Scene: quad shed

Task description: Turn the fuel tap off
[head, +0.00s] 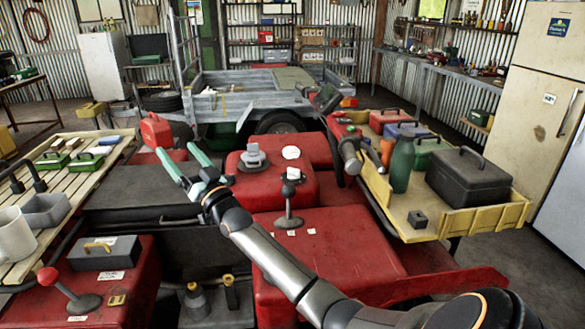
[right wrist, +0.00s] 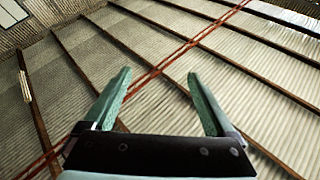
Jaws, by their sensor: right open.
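I cannot tell for certain which fitting is the fuel tap. A grey block with a small yellow lever (head: 97,246) and an unreadable white label sits on the red bodywork at the lower left. A red-knobbed lever (head: 68,295) stands in front of it. My left gripper is not in view.
A yellow tray (head: 450,226) with a black box (head: 468,177) and green bottle (head: 402,164) is at the right. A slatted rack (head: 45,228) with a white mug (head: 14,236) is at the left.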

